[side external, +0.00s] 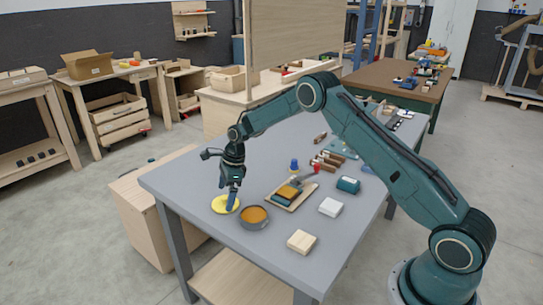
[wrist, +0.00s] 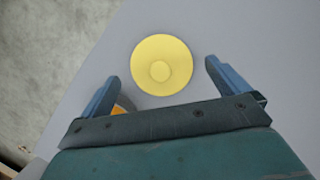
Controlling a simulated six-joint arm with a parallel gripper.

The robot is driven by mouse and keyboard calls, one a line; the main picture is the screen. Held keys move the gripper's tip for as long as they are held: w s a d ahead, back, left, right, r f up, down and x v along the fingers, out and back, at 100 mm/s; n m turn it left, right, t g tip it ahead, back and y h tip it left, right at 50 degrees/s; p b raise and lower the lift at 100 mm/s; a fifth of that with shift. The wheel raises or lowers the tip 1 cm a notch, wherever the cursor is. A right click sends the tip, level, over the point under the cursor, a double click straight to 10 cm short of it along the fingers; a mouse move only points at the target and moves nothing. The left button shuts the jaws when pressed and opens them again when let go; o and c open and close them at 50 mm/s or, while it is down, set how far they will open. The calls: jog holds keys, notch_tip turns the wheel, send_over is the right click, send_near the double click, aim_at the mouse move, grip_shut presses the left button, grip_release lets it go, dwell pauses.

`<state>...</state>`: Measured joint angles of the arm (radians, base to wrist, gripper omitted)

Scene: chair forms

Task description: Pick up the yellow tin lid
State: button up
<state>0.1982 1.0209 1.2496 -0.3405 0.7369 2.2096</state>
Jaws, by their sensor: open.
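The yellow tin lid (side external: 221,205) lies flat on the grey table near its left corner in the side view. It is a round disc with a smaller raised circle in its middle. In the wrist view the lid (wrist: 161,65) shows whole, ahead of and between my two blue fingers. My gripper (side external: 231,205) points down at the lid in the side view and covers part of its right side. In the wrist view my gripper (wrist: 161,72) is open, with nothing between its fingers. I cannot tell the exact height of the fingertips above the table.
An open grey tin with orange contents (side external: 254,217) stands just right of the lid. A wooden tray (side external: 283,203) with blocks, a white block (side external: 331,207), a teal box (side external: 348,185) and a pale wooden block (side external: 301,241) stand farther right. The table edge (side external: 165,200) is close on the left.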

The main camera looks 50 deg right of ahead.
jog(key=shift+x, duration=1.15)
jog(key=c, duration=0.9)
